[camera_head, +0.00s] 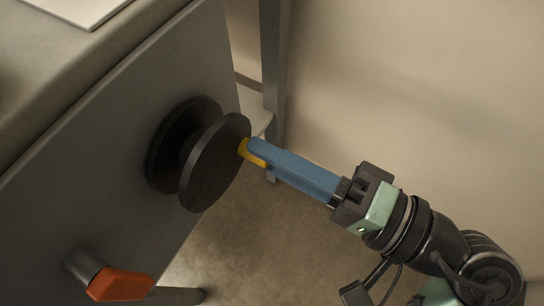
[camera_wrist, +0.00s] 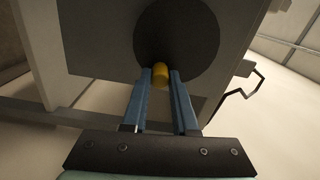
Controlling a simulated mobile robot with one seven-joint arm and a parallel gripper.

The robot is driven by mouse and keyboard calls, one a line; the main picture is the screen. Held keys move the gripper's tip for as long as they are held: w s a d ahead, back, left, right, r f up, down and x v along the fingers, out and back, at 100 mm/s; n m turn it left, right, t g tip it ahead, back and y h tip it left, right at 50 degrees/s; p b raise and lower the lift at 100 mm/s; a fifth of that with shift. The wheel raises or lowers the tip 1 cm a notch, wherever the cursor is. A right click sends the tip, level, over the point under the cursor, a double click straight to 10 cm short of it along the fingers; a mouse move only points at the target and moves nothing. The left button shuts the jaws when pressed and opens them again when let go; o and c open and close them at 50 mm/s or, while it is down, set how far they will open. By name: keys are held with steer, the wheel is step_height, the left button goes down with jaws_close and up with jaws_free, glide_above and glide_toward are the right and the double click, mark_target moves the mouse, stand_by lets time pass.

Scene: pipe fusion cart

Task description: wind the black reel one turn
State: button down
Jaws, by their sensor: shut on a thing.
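The black reel (camera_head: 213,163) is mounted on the side panel of the cart, with two round flanges on a short hub. In the wrist view its outer flange (camera_wrist: 178,38) fills the upper middle. A yellow handle (camera_head: 245,150) sticks out from the outer flange near its edge, on the right in the head view; it also shows in the wrist view (camera_wrist: 160,74). My gripper (camera_head: 256,151) has long blue fingers and is shut on the yellow handle, one finger on each side in the wrist view (camera_wrist: 161,80). Part of the handle is hidden by the fingers.
An orange-red knob or lever (camera_head: 121,284) sticks out of the same grey panel (camera_head: 75,185) at lower left. A grey cart leg (camera_head: 274,70) stands behind the reel. A bent dark handle (camera_wrist: 243,84) shows at right in the wrist view. Open floor lies below the reel.

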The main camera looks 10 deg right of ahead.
steer(key=shift+r+n, duration=0.4)
steer(key=shift+n, duration=0.75)
steer(key=shift+r+n, duration=0.4)
steer(key=shift+n, duration=0.75)
steer(key=c, duration=0.7)
jaws_free()
steer(key=shift+d, duration=0.1)
